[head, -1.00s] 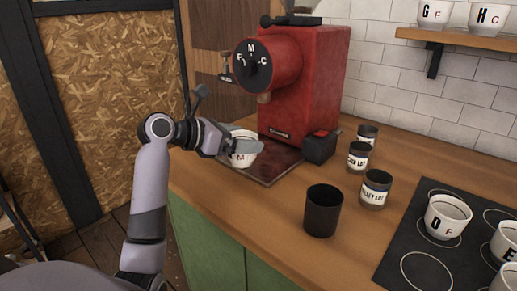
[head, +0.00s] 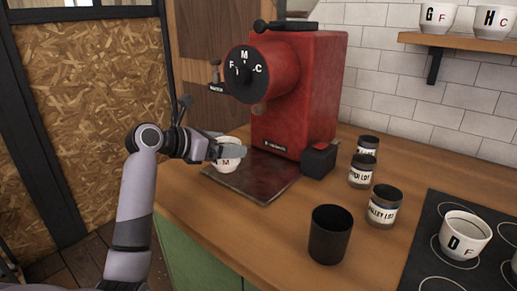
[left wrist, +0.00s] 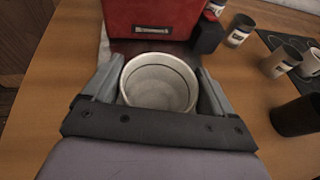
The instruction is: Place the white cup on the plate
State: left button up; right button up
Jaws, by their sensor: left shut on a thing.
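My left gripper (head: 231,151) is shut on a white cup (head: 226,163) marked M. The cup is upright, with a finger on each side, and its empty inside shows in the left wrist view (left wrist: 160,85). The dark square plate (head: 262,183) lies in front of the red grinder (head: 300,95), on the wooden counter. The cup appears at the plate's left corner in the head view. I cannot tell whether its base touches the plate. The plate also shows behind the cup in the left wrist view (left wrist: 150,46). My right gripper is not in view.
A black tumbler (head: 330,236) stands front right of the plate. Several labelled jars (head: 384,207) stand right of the grinder. Bare counter (head: 225,215) lies in front of the plate.

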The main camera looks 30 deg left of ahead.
pick_arm(q)
send_over(259, 166)
notch_tip(259, 166, down, 3)
jog(key=shift+w+a+f+b, duration=0.1)
jog(key=shift+f+b, duration=0.1)
jog(key=shift+b, duration=0.25)
jog(key=o, duration=1)
jog(key=shift+f, duration=0.2)
jog(key=shift+r, duration=0.1)
jog(key=p+v, duration=0.1)
jog(key=v, duration=1.1)
jog(key=shift+r, duration=0.1)
